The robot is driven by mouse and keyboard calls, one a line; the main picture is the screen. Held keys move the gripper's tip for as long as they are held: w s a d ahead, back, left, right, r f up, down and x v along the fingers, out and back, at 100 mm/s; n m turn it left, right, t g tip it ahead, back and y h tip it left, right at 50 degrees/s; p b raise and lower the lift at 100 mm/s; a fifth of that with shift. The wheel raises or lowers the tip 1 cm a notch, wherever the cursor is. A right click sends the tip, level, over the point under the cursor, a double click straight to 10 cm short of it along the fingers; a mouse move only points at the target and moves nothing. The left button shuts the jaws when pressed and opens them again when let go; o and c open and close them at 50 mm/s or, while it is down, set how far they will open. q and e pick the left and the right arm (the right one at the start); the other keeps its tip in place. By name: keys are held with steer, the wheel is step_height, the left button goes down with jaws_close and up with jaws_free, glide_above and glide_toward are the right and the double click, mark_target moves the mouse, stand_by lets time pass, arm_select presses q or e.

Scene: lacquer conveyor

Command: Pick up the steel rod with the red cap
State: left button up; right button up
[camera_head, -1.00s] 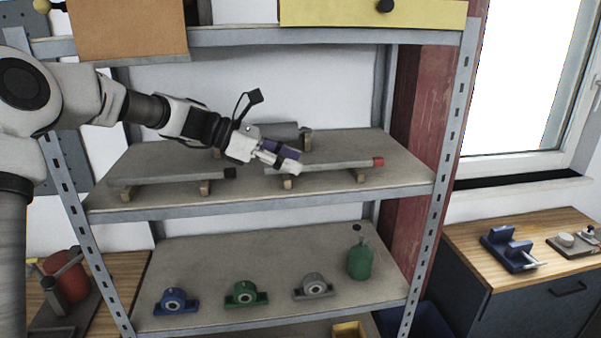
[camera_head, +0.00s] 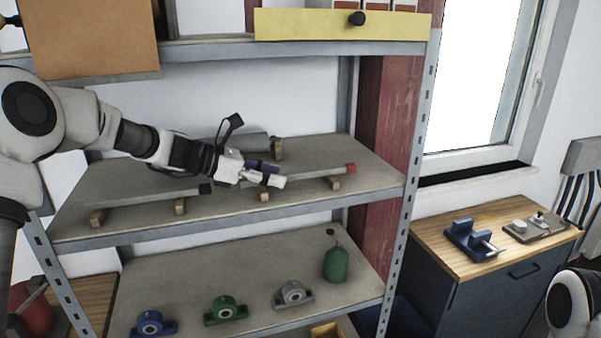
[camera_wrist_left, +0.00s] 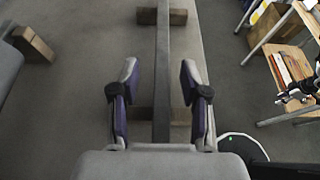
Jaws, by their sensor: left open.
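The steel rod (camera_head: 312,174) with the red cap (camera_head: 351,168) lies on two wooden blocks on the upper shelf, its capped end to the right. My left gripper (camera_head: 272,174) is at the rod's left part, its purple-padded fingers partly hiding that end. In the left wrist view the rod (camera_wrist_left: 162,60) runs between the two spread fingers of the gripper (camera_wrist_left: 159,72), with a gap on each side. The gripper is open and holds nothing. The red cap cannot be made out in the wrist view. My right gripper is out of view.
A rod with a black cap (camera_head: 205,188) lies on blocks to the left. A thicker grey cylinder (camera_head: 247,142) lies behind my gripper. The shelf above (camera_head: 300,49) overhangs. A red post (camera_head: 385,135) stands on the right. The lower shelf holds several bearing blocks and a green bottle (camera_head: 335,262).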

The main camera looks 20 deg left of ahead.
arm_select(q)
steer(key=shift+d, duration=0.3)
jaws_close()
steer(key=shift+r, duration=0.1)
steer(key=shift+a, duration=0.15)
